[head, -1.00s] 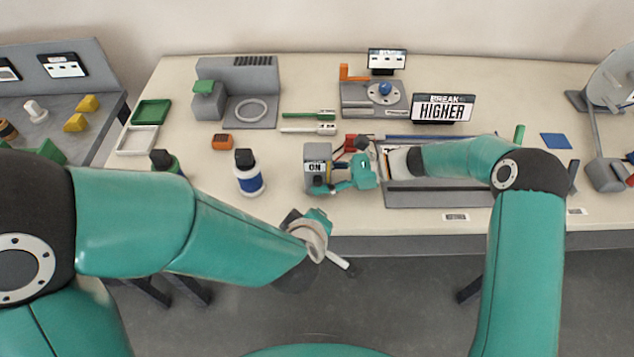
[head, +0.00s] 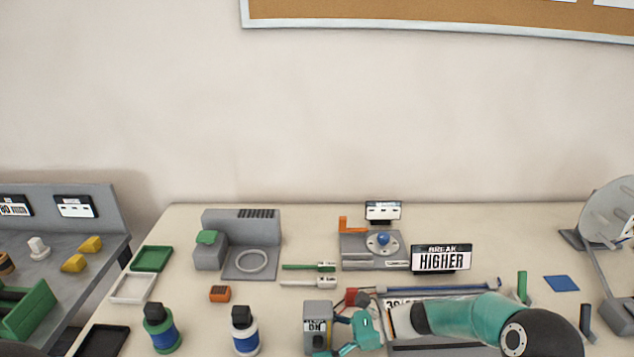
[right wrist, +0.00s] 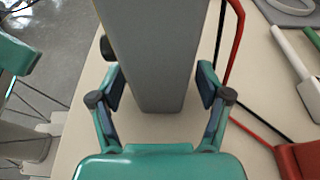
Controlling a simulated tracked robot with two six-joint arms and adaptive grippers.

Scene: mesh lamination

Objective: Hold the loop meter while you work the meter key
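The loop meter, a grey upright box (head: 316,318) with an "ON" label, stands at the front middle of the table in the head view. My right gripper (head: 352,335) reaches it from the right. A dark round knob (right wrist: 107,47), perhaps the meter key, sticks out from the box's left side there. My left gripper is out of both current views.
A red part with red and black leads (head: 357,297) lies just behind the meter. White (head: 245,332) and green (head: 161,330) bottles stand to its left. A sign reads "BREAK HIGHER" (head: 441,258). My right forearm covers part of the grey tray (head: 430,347).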

